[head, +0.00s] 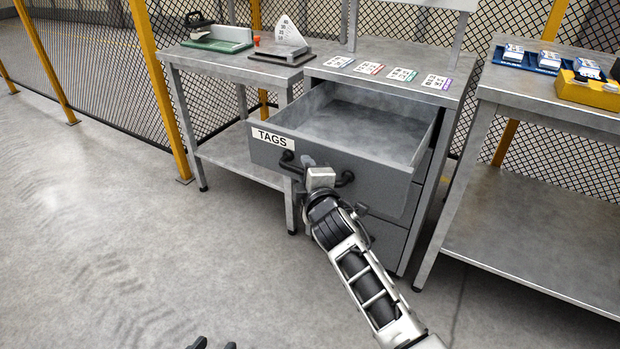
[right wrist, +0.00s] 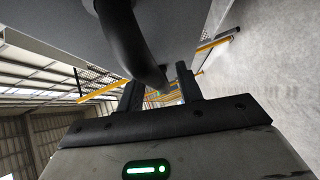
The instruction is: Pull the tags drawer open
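The grey tags drawer (head: 330,177), with a white label reading TAGS (head: 273,138), is pulled well out of its cabinet, and its empty inside shows. Its dark bar handle (head: 345,179) is on the front; it also shows in the right wrist view (right wrist: 127,40). My right gripper (head: 316,178) is at the middle of the handle. My left gripper (head: 214,343) is at the bottom edge, fingertips apart, empty, far from the drawer.
Several printed cards (head: 370,68) lie on the cabinet top. A bench (head: 240,162) on the left holds a green-based device. A metal table (head: 545,100) on the right holds a blue tray and a yellow box (head: 588,92). The floor at left is clear.

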